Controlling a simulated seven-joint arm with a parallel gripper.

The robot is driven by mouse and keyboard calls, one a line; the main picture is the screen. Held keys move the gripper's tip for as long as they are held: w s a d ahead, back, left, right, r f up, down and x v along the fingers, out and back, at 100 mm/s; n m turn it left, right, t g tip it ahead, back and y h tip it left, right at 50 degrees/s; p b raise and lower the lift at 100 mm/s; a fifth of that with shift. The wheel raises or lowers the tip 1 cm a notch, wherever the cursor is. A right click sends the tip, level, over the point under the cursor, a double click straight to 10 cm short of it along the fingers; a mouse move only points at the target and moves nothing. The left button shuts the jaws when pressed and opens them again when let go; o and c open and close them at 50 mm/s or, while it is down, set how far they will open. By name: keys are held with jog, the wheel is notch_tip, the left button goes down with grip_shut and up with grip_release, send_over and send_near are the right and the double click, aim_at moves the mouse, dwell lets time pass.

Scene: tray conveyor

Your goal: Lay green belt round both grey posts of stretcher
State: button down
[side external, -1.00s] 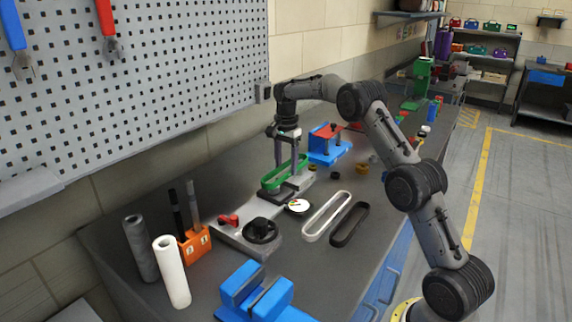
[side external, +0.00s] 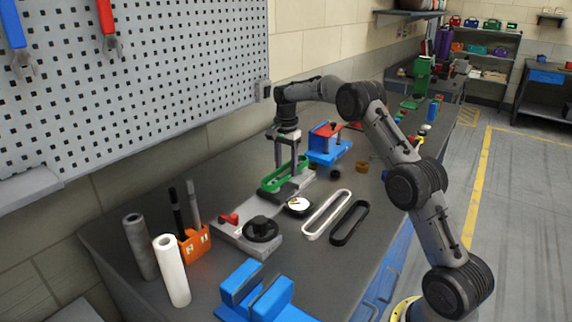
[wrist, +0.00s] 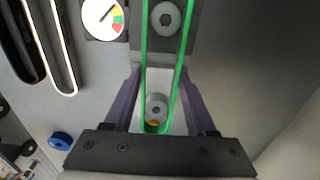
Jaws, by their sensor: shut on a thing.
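The green belt (side external: 268,187) is a long loop held level over the far end of the stretcher (side external: 232,236). My gripper (side external: 287,178) is shut on the belt, pointing down. In the wrist view the belt (wrist: 145,45) runs between my fingers. One grey post (wrist: 163,18) shows inside the loop at the top, on a dark block. The other grey post (wrist: 156,105) shows inside the loop's near end, between the fingers. From above, the loop surrounds both posts; its exact height on them is hard to tell.
A dial gauge (side external: 299,204), black handwheel (side external: 262,229) and red lever (side external: 229,219) are on or beside the stretcher. A white belt (side external: 315,225) and black belt (side external: 340,236) lie to the right. A blue fixture (side external: 326,155) stands behind; an orange holder (side external: 196,245) stands left.

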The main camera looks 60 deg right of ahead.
jog(key=shift+f, duration=1)
jog(key=shift+c, duration=0.7)
grip_release()
jog(key=shift+r, duration=0.15)
notch_tip(320, 180, up, 14)
jog(key=shift+f, duration=0.2)
jog(key=shift+a, duration=0.1)
